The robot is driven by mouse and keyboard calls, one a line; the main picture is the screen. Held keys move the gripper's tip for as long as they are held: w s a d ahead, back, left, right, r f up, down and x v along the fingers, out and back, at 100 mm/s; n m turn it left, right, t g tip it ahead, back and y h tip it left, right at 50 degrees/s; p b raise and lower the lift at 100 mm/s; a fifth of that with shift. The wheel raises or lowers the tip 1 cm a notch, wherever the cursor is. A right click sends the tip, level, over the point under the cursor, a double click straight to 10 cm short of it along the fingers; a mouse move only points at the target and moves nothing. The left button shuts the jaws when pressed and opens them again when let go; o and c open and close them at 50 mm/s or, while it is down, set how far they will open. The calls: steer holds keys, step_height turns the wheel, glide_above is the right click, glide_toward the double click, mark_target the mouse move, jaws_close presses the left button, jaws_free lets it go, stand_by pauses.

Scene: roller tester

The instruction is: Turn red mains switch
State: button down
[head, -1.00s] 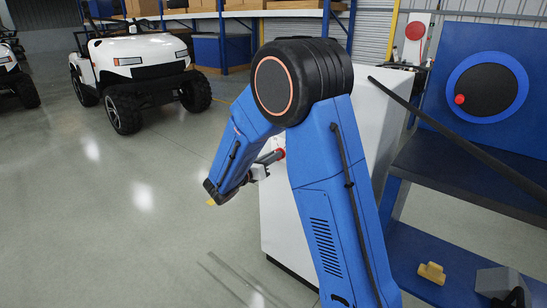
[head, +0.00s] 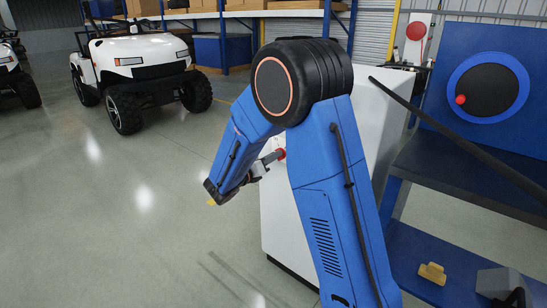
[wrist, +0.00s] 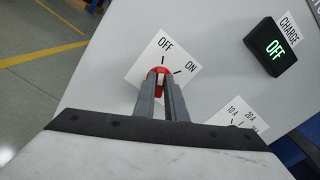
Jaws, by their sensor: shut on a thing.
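The red mains switch (wrist: 160,72) is on a white label plate (wrist: 142,71) marked OFF and ON, on the light panel. A pale stripe on the knob points roughly toward the OFF mark. My gripper (wrist: 162,84) is shut on the red switch, one finger on each side, hiding much of its sides. In the head view my gripper (head: 270,159) reaches from the left to the white cabinet (head: 283,225). Red shows at its fingertips there.
A black box (wrist: 271,47) on the panel shows a green OFF beside a CHARGE label. Another dial plate (wrist: 236,113) marked 10 A and 20 A lies to the right. A blue workbench (head: 470,185) stands right of the cabinet. Open floor lies to the left.

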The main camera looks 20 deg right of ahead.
steer(key=c, duration=1.8)
jaws_free()
steer(key=shift+a, duration=0.1)
steer(key=v, duration=1.7)
steer(key=shift+s, duration=0.15)
steer(key=shift+a+f, duration=0.1)
steer(key=shift+a, duration=0.05)
